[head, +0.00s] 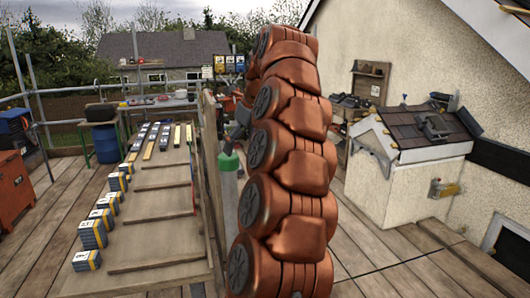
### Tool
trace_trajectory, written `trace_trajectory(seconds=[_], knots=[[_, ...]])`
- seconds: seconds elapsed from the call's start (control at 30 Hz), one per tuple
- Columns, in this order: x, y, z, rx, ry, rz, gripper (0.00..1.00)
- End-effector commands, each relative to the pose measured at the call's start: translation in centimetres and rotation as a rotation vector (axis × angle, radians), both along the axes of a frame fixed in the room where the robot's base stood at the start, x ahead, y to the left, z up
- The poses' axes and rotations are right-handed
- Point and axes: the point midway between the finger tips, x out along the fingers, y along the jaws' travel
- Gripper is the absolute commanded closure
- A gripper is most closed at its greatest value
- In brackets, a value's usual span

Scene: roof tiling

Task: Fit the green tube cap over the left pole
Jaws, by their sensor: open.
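The green tube cap (229,161) shows just left of my copper-coloured arm, near the middle of the head view. It sits at the upper end of a pale upright tube (228,193); I cannot tell how far it reaches over it. My gripper (237,127) is the dark shape just above the cap, open and partly hidden behind my arm. I cannot tell whether its fingers touch the cap. Grey upright poles (18,70) of the scaffold rail stand at the far left; which one is the left pole is unclear.
A long sloping wooden board (150,225) holds several grey boxes (91,235) along its left side. A blue barrel (107,144) and an orange cabinet (14,190) stand at left. A small tiled roof model (415,150) is at right. Plank floor is open at lower right.

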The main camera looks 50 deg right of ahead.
Motion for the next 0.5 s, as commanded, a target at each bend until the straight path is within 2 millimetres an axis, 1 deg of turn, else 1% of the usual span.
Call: trace_trajectory(seconds=[0.5], knots=[[-6.2, 0.4, 0.0, 0.000, 0.001, 0.001, 0.09]])
